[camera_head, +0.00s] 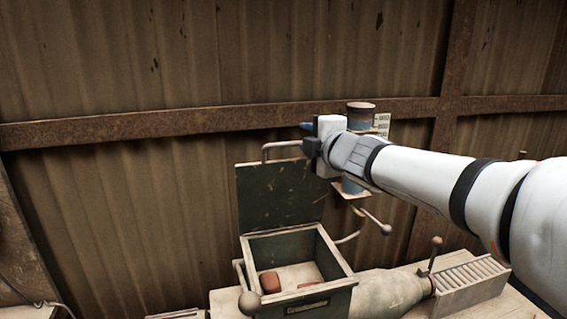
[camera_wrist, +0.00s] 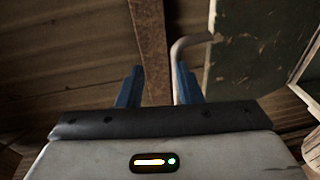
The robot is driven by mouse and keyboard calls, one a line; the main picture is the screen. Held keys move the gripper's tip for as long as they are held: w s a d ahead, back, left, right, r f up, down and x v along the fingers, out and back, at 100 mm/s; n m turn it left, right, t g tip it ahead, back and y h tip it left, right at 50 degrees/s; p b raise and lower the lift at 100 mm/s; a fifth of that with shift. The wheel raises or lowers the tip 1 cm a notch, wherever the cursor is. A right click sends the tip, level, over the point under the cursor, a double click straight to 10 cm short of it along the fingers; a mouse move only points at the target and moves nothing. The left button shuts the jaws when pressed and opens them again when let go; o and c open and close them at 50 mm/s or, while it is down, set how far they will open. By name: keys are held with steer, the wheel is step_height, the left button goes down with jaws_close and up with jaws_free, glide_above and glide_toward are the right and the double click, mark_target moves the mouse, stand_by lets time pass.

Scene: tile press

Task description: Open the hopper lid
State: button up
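The hopper (camera_head: 300,250) is a dark green box with pale worn rims, and its top is open. Its green lid (camera_head: 280,195) stands upright at the back of the box. A pale bar handle (camera_head: 280,147) runs along the lid's upper edge. My gripper (camera_head: 307,136) is at the right end of this handle, above the lid's top right corner. In the wrist view my blue fingers (camera_wrist: 158,88) are wide apart. The bent handle end (camera_wrist: 190,42) shows beside the inner side of the right finger; I cannot tell whether they touch. The lid (camera_wrist: 255,50) is at the right there.
Reddish-brown lumps (camera_head: 269,282) lie inside the hopper. A ball-ended lever (camera_head: 250,303) is at its front left, and another lever (camera_head: 375,221) is to its right. A pale cylindrical body (camera_head: 390,294) lies right of the box. A corrugated wall (camera_head: 120,60) with rusty beams stands close behind.

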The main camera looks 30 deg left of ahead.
mark_target(290, 144)
steer(key=f+n+g+y+b, duration=0.1)
steer(key=b, duration=0.1)
steer(key=s+f+n+g+y+b, duration=0.1)
steer(key=b, duration=0.1)
steer(key=shift+d+f+b, duration=0.1)
steer(key=shift+d+b, duration=0.05)
steer(key=shift+b, duration=0.15)
steer(key=shift+s+d+f+n+g+y+b, duration=0.2)
steer(key=shift+s+n+g+y+b, duration=0.5)
steer(key=shift+n+g+b, duration=0.3)
steer(key=shift+w+a+r, duration=0.1)
steer(key=shift+a, duration=0.25)
steer(key=p+x, duration=0.1)
steer(key=x, duration=0.6)
steer(key=shift+w+p, duration=0.1)
steer(key=shift+p, duration=0.2)
steer(key=shift+a, duration=0.1)
jaws_close()
steer(key=shift+r, duration=0.15)
